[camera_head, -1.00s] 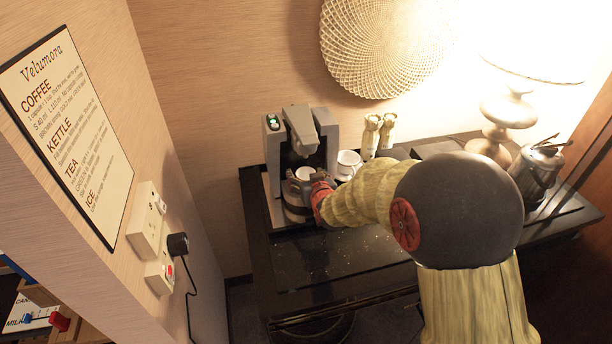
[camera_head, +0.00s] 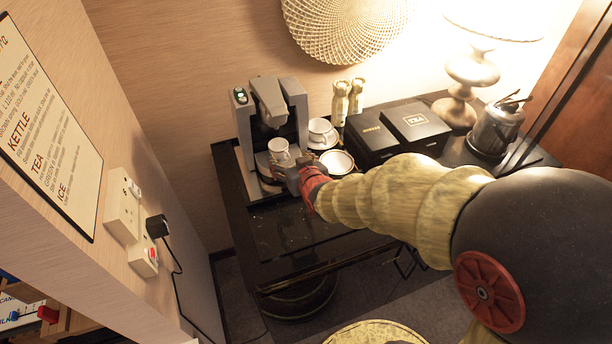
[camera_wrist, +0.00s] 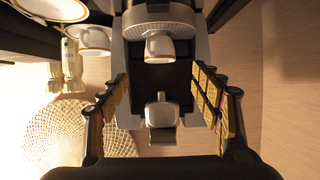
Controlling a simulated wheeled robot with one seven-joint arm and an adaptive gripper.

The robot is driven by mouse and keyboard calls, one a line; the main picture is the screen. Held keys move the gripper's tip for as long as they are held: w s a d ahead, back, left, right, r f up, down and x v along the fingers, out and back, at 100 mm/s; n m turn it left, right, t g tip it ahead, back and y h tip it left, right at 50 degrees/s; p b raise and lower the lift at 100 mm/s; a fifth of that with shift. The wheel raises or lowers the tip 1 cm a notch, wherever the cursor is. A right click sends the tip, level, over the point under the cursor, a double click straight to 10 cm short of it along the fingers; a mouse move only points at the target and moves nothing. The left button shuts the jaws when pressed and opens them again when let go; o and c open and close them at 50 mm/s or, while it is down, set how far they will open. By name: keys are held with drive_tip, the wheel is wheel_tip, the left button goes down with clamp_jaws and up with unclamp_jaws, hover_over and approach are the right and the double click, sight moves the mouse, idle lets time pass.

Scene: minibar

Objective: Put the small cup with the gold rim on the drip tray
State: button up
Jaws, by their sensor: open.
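The small white cup (camera_head: 279,147) stands upright on the drip tray (camera_head: 262,172), below the coffee machine's spout (camera_head: 271,108). My gripper (camera_head: 283,174) is low at the front of the machine, close to the cup. In the wrist view my gripper (camera_wrist: 160,78) is open, with its fingers spread wide to both sides and nothing held between them. Contact with the cup cannot be seen.
To the right of the coffee machine (camera_head: 297,100) are another cup (camera_head: 319,129) on a saucer and a white saucer (camera_head: 337,161). Two bottles (camera_head: 348,97), black boxes (camera_head: 415,120), a lamp (camera_head: 470,80) and a kettle (camera_head: 495,128) stand further right. The front counter is clear.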

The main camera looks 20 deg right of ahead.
drive_tip(key=s+r+g, duration=0.3)
drive_tip(key=s+r, duration=0.1)
drive_tip(key=s, duration=1)
drive_tip(key=s+r+g, duration=0.4)
drive_tip(key=s+r, duration=0.1)
drive_tip(key=s, duration=1)
drive_tip(key=shift+s+r+g, duration=0.15)
drive_tip(key=shift+g, duration=0.15)
